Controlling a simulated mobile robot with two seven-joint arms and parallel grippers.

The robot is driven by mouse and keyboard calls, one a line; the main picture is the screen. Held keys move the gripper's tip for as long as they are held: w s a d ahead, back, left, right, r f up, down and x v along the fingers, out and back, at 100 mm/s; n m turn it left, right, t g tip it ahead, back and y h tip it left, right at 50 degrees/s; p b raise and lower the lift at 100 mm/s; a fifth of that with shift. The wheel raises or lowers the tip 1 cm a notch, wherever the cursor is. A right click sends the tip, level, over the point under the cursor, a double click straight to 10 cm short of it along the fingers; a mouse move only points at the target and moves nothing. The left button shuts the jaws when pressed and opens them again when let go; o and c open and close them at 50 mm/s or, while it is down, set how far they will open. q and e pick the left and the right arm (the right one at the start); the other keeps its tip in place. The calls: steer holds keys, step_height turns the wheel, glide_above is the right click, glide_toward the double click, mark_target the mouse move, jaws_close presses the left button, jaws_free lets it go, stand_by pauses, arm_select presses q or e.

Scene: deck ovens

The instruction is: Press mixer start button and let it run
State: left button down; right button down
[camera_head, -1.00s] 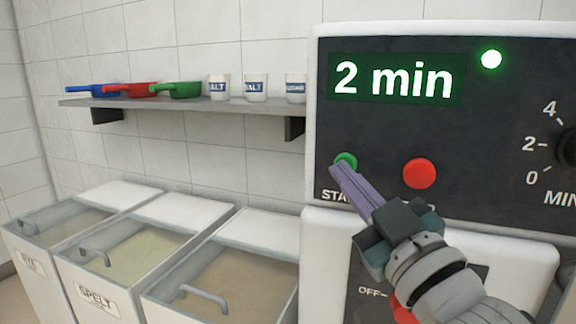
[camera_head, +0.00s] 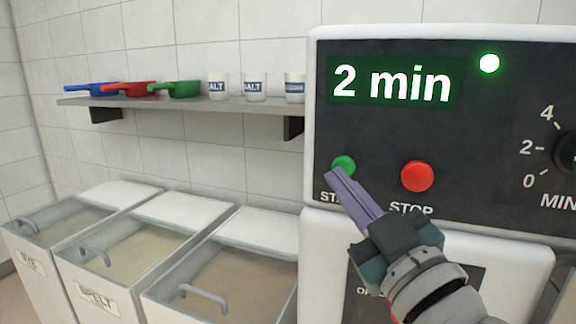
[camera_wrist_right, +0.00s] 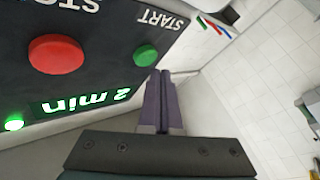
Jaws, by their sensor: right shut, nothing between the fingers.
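The mixer's control panel (camera_head: 480,120) fills the right of the head view. Its green START button (camera_head: 344,165) shows almost fully, with the red STOP button (camera_head: 417,176) to its right. The display (camera_head: 393,82) reads "2 min" and a green lamp (camera_head: 489,63) is lit. My right gripper (camera_head: 335,174) is shut and empty, its fingertips just below the green button and covering part of the START label. In the wrist view, the fingertips (camera_wrist_right: 161,74) are close beside the green button (camera_wrist_right: 146,55); contact cannot be told. My left gripper is not in view.
A timer dial (camera_head: 569,150) sits at the panel's right edge. A wall shelf (camera_head: 190,104) holds scoops and labelled cups on the left. Lidded flour bins (camera_head: 225,285) stand below it. The space between shelf and bins is clear.

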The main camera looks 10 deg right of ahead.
steer(key=shift+s+a+p, duration=0.5)
steer(key=shift+s+a, duration=0.2)
steer(key=shift+s, duration=0.35)
steer(key=shift+s+a+p, duration=0.45)
steer(key=shift+s+a, duration=0.25)
steer(key=shift+s, duration=0.35)
